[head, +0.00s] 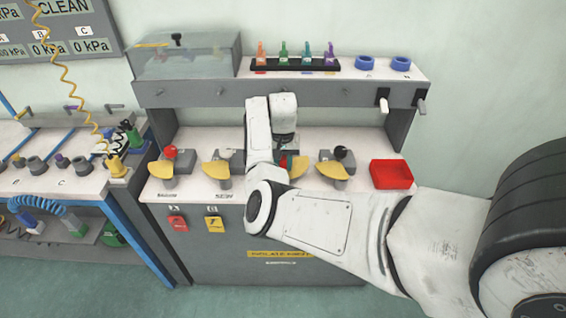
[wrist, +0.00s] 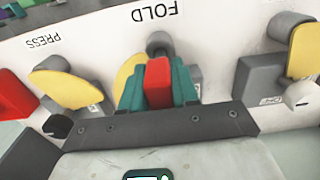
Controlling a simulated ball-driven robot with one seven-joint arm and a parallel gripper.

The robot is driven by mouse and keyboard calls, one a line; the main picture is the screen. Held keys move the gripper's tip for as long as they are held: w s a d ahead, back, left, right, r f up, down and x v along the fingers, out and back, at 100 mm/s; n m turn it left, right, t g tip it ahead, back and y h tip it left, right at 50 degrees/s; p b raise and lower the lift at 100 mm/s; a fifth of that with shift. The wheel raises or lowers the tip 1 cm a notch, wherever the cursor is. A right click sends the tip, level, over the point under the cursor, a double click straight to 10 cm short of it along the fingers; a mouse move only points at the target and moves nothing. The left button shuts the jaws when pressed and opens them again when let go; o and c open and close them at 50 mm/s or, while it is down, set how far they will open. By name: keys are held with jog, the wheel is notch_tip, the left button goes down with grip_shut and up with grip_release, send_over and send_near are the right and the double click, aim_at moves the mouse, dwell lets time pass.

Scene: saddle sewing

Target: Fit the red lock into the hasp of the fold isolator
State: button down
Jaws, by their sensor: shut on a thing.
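The red lock (wrist: 158,82) is clamped between the teal fingers of my gripper (wrist: 158,92) in the wrist view. The fold isolator, under the upside-down FOLD label, shows its grey round part (wrist: 160,43) just beyond the lock and its yellow part (wrist: 127,72) to the left. The lock overlaps the isolator in this view; I cannot tell whether they touch, and the hasp opening is hidden behind the fingers. In the head view my gripper (head: 288,162) is low over the bench, largely covered by my arm. A yellow part of the fold isolator (head: 299,167) shows beside it.
The press isolator (head: 333,170) stands close to the right, with a red tray (head: 390,174) beyond it. The sew isolator (head: 217,170) stands to the left. A grey shelf (head: 215,95) overhangs the back, carrying coloured bottles and blue rings.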

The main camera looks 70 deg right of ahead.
jog(key=shift+f+b, duration=0.6)
jog(key=shift+f, duration=0.55)
jog(key=c, duration=0.8)
grip_release()
notch_tip(320, 180, up, 11)
jog(key=shift+f+b, duration=0.1)
jog(key=shift+b, duration=0.5)
